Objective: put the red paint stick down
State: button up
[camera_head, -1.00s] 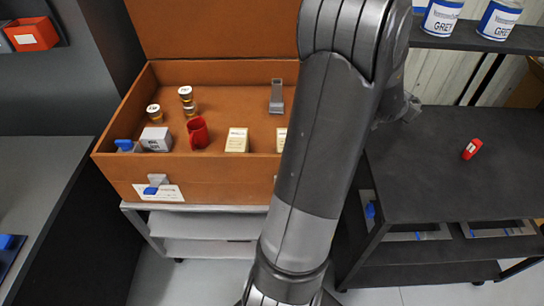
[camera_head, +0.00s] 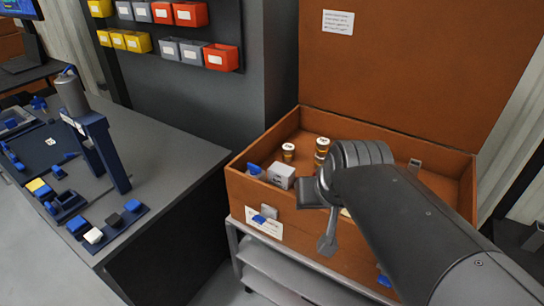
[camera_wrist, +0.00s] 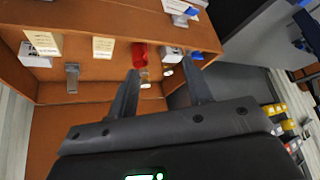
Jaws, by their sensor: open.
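My gripper (camera_wrist: 160,66) is open in the wrist view, with nothing between its fingers. It is over the front part of the open orange-brown box (camera_head: 355,248). A red cup-like thing (camera_wrist: 139,55) stands in the box, beyond my fingertips and apart from them as far as I can tell. In the head view my arm hides that part of the box. I cannot make out the red paint stick for sure in either current view.
A grey workbench (camera_head: 170,160) with blue fixtures is at left. Bins (camera_head: 221,57) hang on the wall behind.

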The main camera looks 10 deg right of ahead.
jog(key=shift+o, duration=0.4)
jog(key=shift+n+g, duration=0.4)
jog(key=shift+n, duration=0.5)
jog(key=s+a, duration=0.3)
jog(key=s, duration=0.1)
jog(key=shift+s+a+f, duration=0.2)
jog(key=shift+s+a, duration=0.05)
jog(key=shift+a, duration=0.15)
